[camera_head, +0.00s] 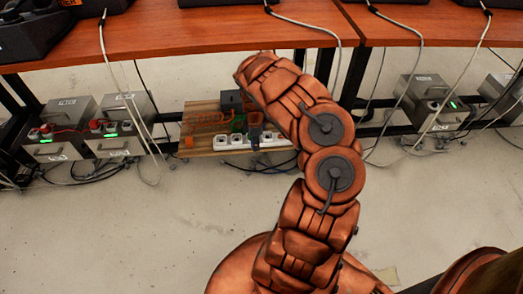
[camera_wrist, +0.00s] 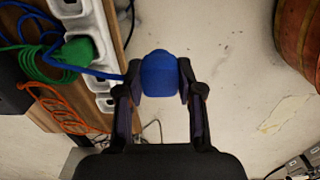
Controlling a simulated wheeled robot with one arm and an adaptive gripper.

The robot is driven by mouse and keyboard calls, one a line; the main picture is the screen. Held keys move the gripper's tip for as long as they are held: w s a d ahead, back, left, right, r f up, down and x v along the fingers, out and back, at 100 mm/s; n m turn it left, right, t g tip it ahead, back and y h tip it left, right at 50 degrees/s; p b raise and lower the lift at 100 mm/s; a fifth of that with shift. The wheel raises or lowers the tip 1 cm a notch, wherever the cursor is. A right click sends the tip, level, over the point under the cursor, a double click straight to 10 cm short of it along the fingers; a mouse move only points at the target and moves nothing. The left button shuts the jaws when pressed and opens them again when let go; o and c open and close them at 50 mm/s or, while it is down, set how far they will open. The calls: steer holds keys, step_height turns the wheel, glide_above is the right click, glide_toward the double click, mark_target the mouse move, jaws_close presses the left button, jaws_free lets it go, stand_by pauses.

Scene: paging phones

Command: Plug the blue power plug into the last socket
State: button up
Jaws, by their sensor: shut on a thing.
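The blue power plug (camera_wrist: 160,75) is clamped between the two fingers of my gripper (camera_wrist: 160,83). In the wrist view it shows over the floor, to the right of the white socket strip (camera_wrist: 96,22), and apart from it. Its blue cable (camera_wrist: 113,75) runs left past the green plug (camera_wrist: 77,50). In the head view the white socket strip (camera_head: 222,142) lies along the front of the wooden board, with several sockets showing. My gripper in the head view is mostly hidden behind the arm.
The wooden board (camera_head: 203,105) also carries orange cable (camera_head: 205,117) and a green plug (camera_head: 238,124). Grey metal boxes (camera_head: 114,141) with cables stand on both sides. Wooden table tops (camera_head: 200,28) hang above, with loose grey cables dangling. The floor in front is clear.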

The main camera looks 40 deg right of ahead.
steer(key=w+a+b, duration=0.1)
steer(key=w+b, duration=0.5)
steer(key=shift+w+a, duration=0.15)
steer(key=shift+a, duration=0.15)
steer(key=shift+w, duration=0.1)
steer(key=w+a+b, duration=0.2)
steer(key=w+b, duration=0.2)
steer(key=w, duration=0.7)
steer(key=shift+w+a, duration=0.25)
steer(key=shift+a, duration=0.1)
steer(key=shift+f, duration=0.3)
